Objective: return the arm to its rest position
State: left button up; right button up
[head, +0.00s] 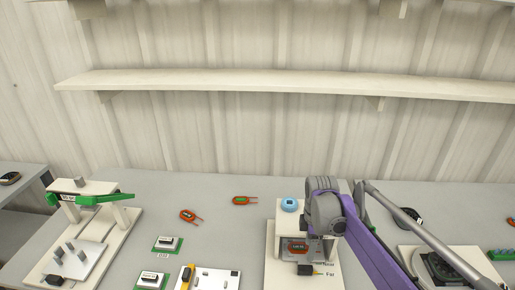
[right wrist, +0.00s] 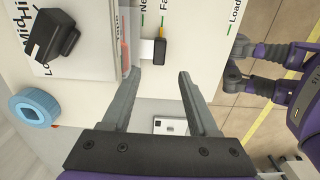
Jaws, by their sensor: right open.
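My right arm comes in from the lower right in the head view, and its grey wrist end is over the right side of a cream fixture (head: 283,210). The fingertips are hard to make out there. In the right wrist view my right gripper (right wrist: 158,78) is open, with nothing between its fingers. The fingers point at the fixture's front, near a small black block with a yellow part (right wrist: 160,48). My left gripper does not show in the head view.
Two red-and-green parts (head: 190,216) (head: 244,200) lie on the grey table. A green-handled press (head: 90,196) stands left, a black device (head: 447,267) right. A shelf (head: 230,82) runs above.

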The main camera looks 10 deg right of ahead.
jog(key=s+a+r+m+t+p, duration=0.2)
jog(key=s+m, duration=0.5)
jog(key=s, duration=0.4)
jog(key=s+a+r+m+t+p, duration=0.2)
jog(key=s+m, duration=0.6)
jog(key=s, duration=0.4)
jog(key=shift+a+t+p, duration=0.7)
jog(key=shift+a+p, duration=0.25)
jog(key=shift+a, duration=0.3)
